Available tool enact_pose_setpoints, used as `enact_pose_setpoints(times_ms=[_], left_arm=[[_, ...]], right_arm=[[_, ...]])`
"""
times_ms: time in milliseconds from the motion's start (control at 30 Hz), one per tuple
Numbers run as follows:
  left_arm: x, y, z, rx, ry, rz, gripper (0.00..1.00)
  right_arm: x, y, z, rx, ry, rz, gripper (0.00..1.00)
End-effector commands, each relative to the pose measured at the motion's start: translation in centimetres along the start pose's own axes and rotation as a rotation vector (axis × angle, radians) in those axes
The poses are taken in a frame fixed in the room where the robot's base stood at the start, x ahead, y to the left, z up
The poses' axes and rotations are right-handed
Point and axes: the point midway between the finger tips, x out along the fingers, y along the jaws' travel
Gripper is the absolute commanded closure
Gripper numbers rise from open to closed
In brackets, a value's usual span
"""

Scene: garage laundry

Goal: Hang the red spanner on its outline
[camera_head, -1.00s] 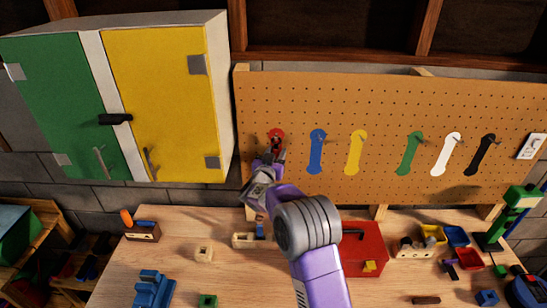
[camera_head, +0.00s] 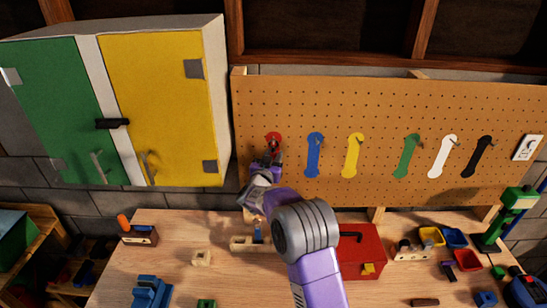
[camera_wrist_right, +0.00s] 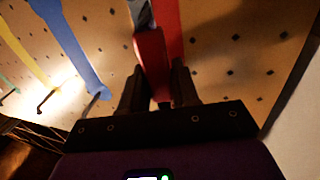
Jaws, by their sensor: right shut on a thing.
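My right gripper (camera_head: 270,160) is at the left end of the pegboard, just below the top of the red outline (camera_head: 274,138). In the right wrist view the right gripper (camera_wrist_right: 157,88) is shut on the red spanner (camera_wrist_right: 150,55), whose red handle lies between the fingers. A grey part of the spanner reaches to the picture's top edge. The red outline (camera_wrist_right: 172,30) shows on the board beside and behind the spanner, nearly in line with it. I cannot tell whether the spanner touches the board or its hook. My left gripper is not in view.
The pegboard (camera_head: 390,100) also has blue (camera_head: 315,155), yellow, green, white and black outlines to the right. A cabinet (camera_head: 160,100) hangs close on the left. Below, the workbench (camera_head: 190,232) holds a red toolbox (camera_head: 362,250), small bins and blocks.

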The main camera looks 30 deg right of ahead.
Motion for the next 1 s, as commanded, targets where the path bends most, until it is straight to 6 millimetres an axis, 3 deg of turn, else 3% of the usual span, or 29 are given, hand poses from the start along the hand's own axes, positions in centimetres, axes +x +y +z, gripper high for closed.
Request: enact_pose_setpoints(times_ms=[33,67,267,633,1000], left_arm=[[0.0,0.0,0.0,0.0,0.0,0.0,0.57],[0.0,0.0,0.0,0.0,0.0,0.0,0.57],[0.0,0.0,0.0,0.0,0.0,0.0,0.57],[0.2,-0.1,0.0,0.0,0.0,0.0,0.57],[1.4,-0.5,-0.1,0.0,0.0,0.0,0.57]], right_arm=[[0.0,0.0,-0.1,0.001,0.001,0.0,1.0],[0.0,0.0,-0.1,0.001,0.001,0.0,0.69],[0.0,0.0,-0.1,0.001,0.001,0.0,0.4],[-0.7,-0.1,0.0,0.001,0.0,-0.001,0.4],[-6.2,-0.1,0.0,0.002,0.0,-0.002,0.4]])
